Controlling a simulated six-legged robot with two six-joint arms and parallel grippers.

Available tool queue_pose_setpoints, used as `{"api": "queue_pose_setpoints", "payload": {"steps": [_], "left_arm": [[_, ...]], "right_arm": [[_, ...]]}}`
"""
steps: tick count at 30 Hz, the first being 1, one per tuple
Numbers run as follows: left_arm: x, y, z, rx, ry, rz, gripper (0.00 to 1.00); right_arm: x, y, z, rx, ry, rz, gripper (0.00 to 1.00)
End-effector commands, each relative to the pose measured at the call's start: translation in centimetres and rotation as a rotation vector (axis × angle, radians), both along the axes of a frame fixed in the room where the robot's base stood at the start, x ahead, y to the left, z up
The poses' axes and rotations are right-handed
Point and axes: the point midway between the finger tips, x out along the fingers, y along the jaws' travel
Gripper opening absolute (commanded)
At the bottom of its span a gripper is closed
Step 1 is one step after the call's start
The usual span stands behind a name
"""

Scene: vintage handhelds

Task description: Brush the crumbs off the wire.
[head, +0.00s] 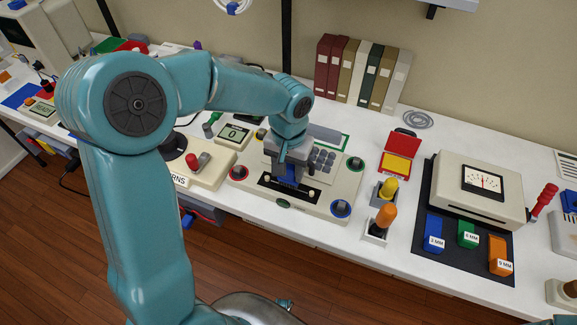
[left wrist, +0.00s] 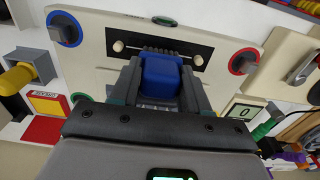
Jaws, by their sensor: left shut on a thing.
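My left gripper (head: 287,172) is shut on a blue block-shaped brush (head: 285,183), over the front of a cream console (head: 330,198). In the left wrist view the brush (left wrist: 160,78) sits between both fingers, with dark bristles beyond it. The bristles are at a black recess (left wrist: 99,42) that has a pale peg at each end. Brush and gripper cover the middle between the pegs; the wire and any crumbs are too small or hidden to make out. Whether the bristles touch the wire I cannot tell. My right gripper is out of view.
Binders (head: 365,72) line the wall.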

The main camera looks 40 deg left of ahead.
Motion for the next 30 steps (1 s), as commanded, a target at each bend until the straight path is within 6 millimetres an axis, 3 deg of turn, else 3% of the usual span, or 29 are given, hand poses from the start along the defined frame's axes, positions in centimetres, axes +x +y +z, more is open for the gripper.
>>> {"api": "queue_pose_setpoints", "payload": {"steps": [1, 4, 5, 30], "left_arm": [[0.0, 0.0, 0.0, 0.000, 0.000, 0.000, 0.39], [0.0, 0.0, 0.0, 0.000, -0.001, 0.000, 0.07], [0.0, 0.0, 0.0, 0.000, -0.001, 0.000, 0.00], [0.0, 0.0, -1.0, 0.000, 0.000, 0.000, 0.00]], "right_arm": [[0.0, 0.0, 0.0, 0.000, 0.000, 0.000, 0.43], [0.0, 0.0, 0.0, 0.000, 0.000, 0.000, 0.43], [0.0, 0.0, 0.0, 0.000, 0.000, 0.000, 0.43], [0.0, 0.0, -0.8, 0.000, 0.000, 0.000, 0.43]]}}
